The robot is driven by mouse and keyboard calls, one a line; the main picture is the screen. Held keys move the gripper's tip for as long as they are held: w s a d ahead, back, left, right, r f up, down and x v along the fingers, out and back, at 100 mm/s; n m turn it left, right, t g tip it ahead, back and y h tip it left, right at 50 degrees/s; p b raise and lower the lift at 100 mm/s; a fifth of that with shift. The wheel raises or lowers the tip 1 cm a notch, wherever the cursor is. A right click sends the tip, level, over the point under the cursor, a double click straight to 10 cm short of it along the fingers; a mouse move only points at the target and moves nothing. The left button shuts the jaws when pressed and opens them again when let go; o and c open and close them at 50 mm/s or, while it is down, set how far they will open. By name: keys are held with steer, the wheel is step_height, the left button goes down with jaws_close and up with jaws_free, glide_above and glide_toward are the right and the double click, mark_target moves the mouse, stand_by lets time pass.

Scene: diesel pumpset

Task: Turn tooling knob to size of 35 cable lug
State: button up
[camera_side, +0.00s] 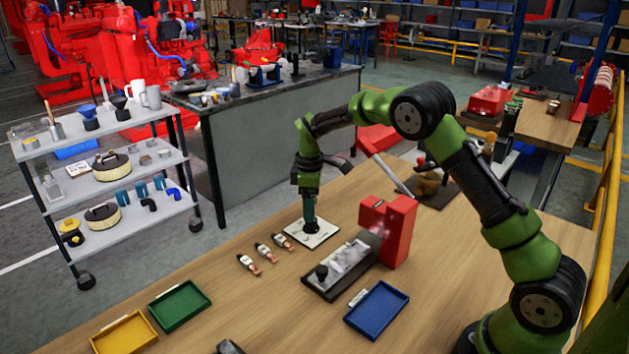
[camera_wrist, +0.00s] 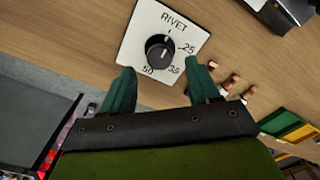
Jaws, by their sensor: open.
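The tooling knob (camera_wrist: 159,48) is a round black dial on a white square plate (camera_wrist: 140,30). The plate is printed with RIVET, 25, a mark that looks like 35, and 50. The knob's pale pointer mark appears to face up towards RIVET, but it is small. My gripper (camera_wrist: 160,68) is open, with its two green fingers apart below the knob in the wrist view, and nothing is between them. In the side view my gripper (camera_side: 309,218) points down over the plate (camera_side: 298,237) and largely hides the knob. I cannot tell its exact height above the knob.
Several small cable lugs (camera_side: 265,252) lie left of the plate. A red press machine (camera_side: 388,225) with a grey bed (camera_side: 318,281) stands to the right. Blue (camera_side: 377,310), green (camera_side: 179,305) and yellow (camera_side: 124,334) trays lie in front. Bare wood surrounds the plate.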

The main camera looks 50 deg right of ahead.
mark_target(311, 224)
steer(key=shift+f, duration=1.5)
steer(key=shift+c, duration=0.2)
steer(key=c, duration=1)
